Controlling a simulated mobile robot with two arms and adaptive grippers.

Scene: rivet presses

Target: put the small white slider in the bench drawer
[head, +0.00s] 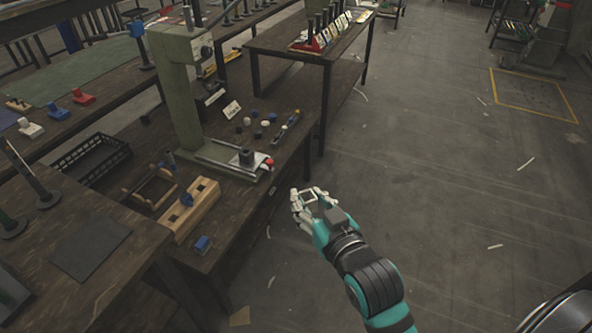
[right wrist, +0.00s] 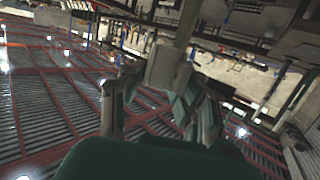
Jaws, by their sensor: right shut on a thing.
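My right gripper (head: 309,197) is in the air just off the front edge of the bench, over the floor. It is shut on a small pale block, which I take for the small white slider (right wrist: 166,68); it shows between the fingers in the right wrist view. In the head view the fingers largely hide it. The dark wooden bench (head: 240,215) stands to the left of the gripper. I cannot make out an open drawer in its front. My left gripper is not in view.
A green press (head: 183,95) stands on the bench. In front of it are a wooden block with holes (head: 190,210) and a blue slider (head: 203,245). Larger white (head: 30,129) and red (head: 83,96) pieces lie on the left table. The floor to the right is mostly clear.

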